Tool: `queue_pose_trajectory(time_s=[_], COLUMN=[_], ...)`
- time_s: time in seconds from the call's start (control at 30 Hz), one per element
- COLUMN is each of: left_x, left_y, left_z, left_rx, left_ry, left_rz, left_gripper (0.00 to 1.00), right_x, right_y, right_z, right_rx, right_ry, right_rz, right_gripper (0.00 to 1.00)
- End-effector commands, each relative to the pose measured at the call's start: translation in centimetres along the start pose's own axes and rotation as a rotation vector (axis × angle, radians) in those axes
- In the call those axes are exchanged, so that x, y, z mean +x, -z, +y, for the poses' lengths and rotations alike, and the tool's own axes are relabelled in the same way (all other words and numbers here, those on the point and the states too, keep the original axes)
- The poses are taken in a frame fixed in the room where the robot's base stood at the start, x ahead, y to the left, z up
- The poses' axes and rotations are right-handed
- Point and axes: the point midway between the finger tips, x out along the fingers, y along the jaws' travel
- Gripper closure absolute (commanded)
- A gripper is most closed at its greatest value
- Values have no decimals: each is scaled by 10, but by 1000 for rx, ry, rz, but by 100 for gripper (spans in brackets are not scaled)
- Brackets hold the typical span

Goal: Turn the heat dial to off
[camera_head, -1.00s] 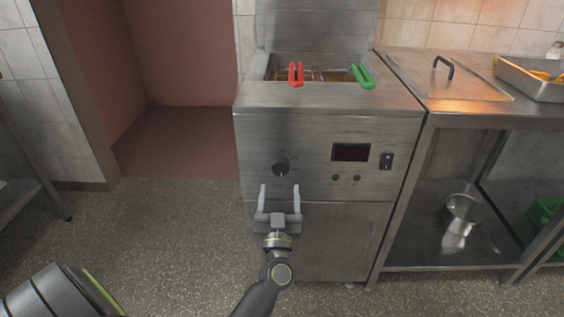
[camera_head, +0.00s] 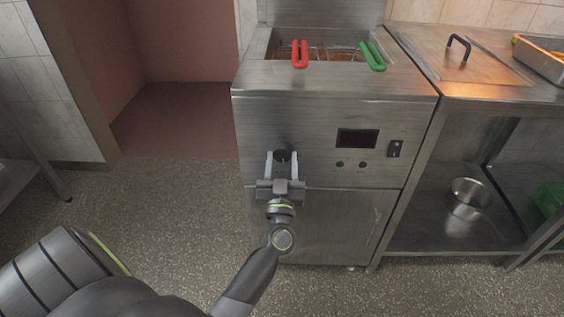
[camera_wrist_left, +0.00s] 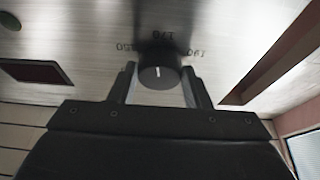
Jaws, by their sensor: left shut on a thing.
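The heat dial (camera_head: 283,155) is a round black knob on the front panel of the steel fryer (camera_head: 330,105). In the left wrist view the dial (camera_wrist_left: 160,72) shows a white pointer line and printed numbers around it, upside down in that picture. My left gripper (camera_head: 283,162) reaches up to it from below, with one finger on each side. It is shut on the dial; in the left wrist view the fingers (camera_wrist_left: 160,85) flank the knob. Part of the dial's lower side is hidden by the gripper. My right gripper is not in view.
The fryer panel also has a dark display (camera_head: 358,138), a black switch (camera_head: 394,149) and two small buttons. Red (camera_head: 300,54) and green (camera_head: 373,56) basket handles stand on top. A steel table (camera_head: 480,95) with a pot (camera_head: 468,197) below adjoins at right.

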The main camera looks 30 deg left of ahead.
Motion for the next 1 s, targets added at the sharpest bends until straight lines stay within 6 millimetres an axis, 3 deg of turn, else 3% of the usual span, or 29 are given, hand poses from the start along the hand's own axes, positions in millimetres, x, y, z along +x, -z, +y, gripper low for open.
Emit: queue_pose_trajectory(time_s=[0.1, 0.5, 0.83, 1.0], left_x=[0, 1, 2, 2], left_y=[0, 2, 4, 4], left_z=[0, 2, 5, 7], left_rx=[0, -95, -336, -471], left_ry=[0, 38, 139, 195], left_rz=[0, -2, -3, -3], left_gripper=[79, 79, 79, 79], right_x=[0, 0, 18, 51], right_y=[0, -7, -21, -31], right_z=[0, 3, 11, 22], right_rx=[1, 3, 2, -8], right_ry=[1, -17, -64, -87], right_rz=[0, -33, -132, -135], right_gripper=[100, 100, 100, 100])
